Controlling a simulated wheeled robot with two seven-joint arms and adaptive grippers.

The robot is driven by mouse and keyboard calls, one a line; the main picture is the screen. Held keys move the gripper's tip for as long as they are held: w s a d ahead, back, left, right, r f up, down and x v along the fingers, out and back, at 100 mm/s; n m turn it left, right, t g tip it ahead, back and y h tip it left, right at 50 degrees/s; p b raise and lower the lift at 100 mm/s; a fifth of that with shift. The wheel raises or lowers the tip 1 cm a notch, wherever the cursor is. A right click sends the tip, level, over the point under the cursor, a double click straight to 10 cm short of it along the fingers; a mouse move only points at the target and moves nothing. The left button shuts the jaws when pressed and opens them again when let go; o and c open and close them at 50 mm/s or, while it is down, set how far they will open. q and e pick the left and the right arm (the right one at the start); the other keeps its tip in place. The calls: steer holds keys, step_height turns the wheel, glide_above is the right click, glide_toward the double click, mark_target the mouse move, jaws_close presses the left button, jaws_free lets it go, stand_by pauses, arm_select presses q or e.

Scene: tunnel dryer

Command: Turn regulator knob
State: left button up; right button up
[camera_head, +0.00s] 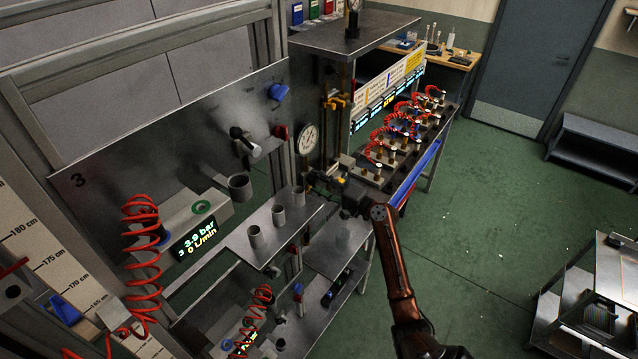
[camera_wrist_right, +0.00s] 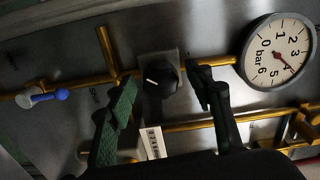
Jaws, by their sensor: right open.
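The black regulator knob (camera_wrist_right: 160,78) with a white pointer mark sits on a grey panel in the right wrist view. My right gripper (camera_wrist_right: 163,98) is open, with one finger on each side of the knob in that view. I cannot tell whether either finger touches it. The round pressure gauge (camera_wrist_right: 278,52) is right of the knob, its red needle pointing to the lower right. In the head view my right gripper (camera_head: 328,182) is near the panel, below the gauge (camera_head: 308,139); the knob is not clear there. My left gripper is not in view.
Brass pipes (camera_wrist_right: 190,75) run along the panel beside the knob, and a blue-handled valve (camera_wrist_right: 48,96) is to the left. A bench with red coiled hoses (camera_head: 400,125) stands behind my right arm. Grey cups (camera_head: 279,214) stand on a shelf at the left.

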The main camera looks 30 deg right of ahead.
steer(key=v, duration=1.2)
steer(key=shift+f, duration=0.15)
